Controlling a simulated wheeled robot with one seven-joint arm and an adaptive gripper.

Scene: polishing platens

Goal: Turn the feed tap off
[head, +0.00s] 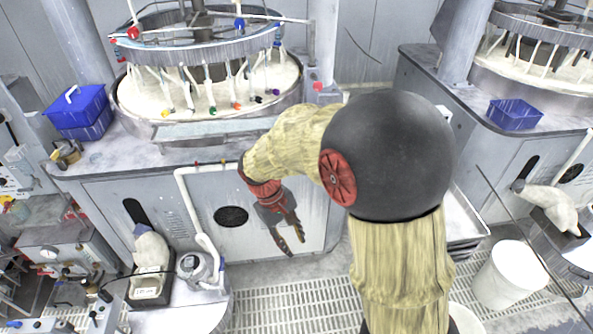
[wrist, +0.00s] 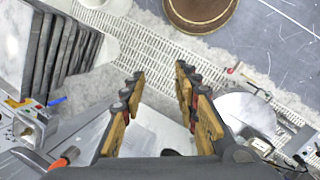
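I cannot tell for certain which fitting is the feed tap. On the ring above the left polishing platen (head: 130,105), a red-knobbed fitting (head: 133,33) sits at the left and a blue-knobbed fitting (head: 239,22) further right, on thin pipework. Their handle positions are too small to read. My gripper (head: 293,243) hangs low in front of the grey cabinet, pointing down and well away from both fittings. In the wrist view my gripper (wrist: 160,76) is open, with nothing between its fingers. Neither knobbed fitting can be made out in that view.
A blue lidded box (head: 78,108) stands left of the platen. A white pipe (head: 190,205) runs down the cabinet front (head: 265,230). A second platen bench with a blue basket (head: 514,114) is at the right. Floor grating (head: 300,298) and a white bucket (head: 510,275) lie below.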

